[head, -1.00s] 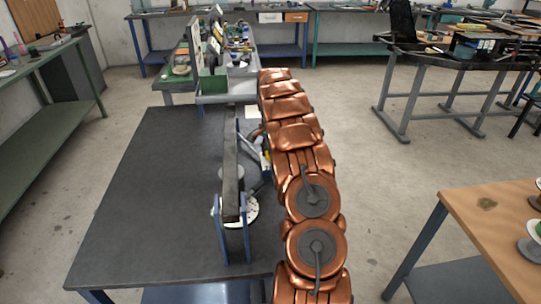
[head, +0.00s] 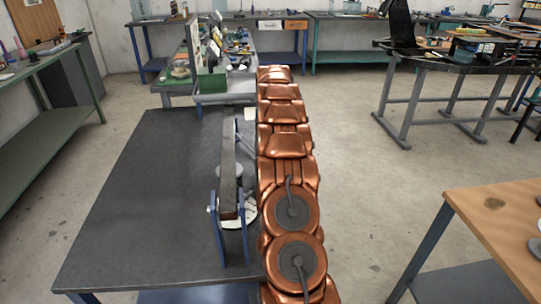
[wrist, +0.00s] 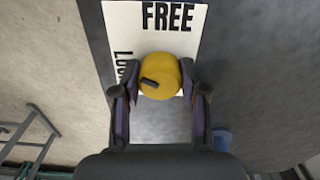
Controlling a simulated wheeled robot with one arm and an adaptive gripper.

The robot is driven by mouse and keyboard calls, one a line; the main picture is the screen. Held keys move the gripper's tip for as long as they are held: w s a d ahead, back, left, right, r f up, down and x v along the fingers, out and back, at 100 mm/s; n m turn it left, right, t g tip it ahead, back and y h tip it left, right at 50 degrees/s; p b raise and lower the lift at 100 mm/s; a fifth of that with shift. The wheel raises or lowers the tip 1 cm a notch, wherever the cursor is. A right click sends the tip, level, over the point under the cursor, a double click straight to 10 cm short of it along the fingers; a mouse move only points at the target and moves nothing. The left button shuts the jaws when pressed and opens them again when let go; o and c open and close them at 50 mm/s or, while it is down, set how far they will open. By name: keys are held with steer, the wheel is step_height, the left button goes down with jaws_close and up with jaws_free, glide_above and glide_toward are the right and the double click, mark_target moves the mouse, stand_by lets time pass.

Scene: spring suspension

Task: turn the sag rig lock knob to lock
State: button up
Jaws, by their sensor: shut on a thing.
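The yellow lock knob (wrist: 162,76) shows in the wrist view, between the two fingers of my gripper (wrist: 160,78), which is shut on its sides. A short black pointer on the knob points left and slightly up. A white label plate (wrist: 185,42) behind the knob reads FREE at the top. Sideways letters at its left edge, partly hidden by the knob and finger, look like LOCK. In the head view the sag rig (head: 229,170) stands on the dark table as a long grey bar in blue brackets. My copper arm hides the knob and gripper there.
The dark table (head: 140,200) is clear left of the rig. A round white dial (head: 240,218) sits by the blue brackets. A wooden-topped table (head: 490,210) stands at the right. A cluttered bench (head: 215,98) lies beyond the dark table.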

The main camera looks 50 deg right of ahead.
steer(key=n, duration=0.5)
steer(key=shift+r+n, duration=0.1)
steer(key=shift+n, duration=0.3)
stand_by(0.4)
steer(key=o, duration=1.1)
steer(key=shift+o, duration=0.2)
steer(key=shift+r, duration=3.7)
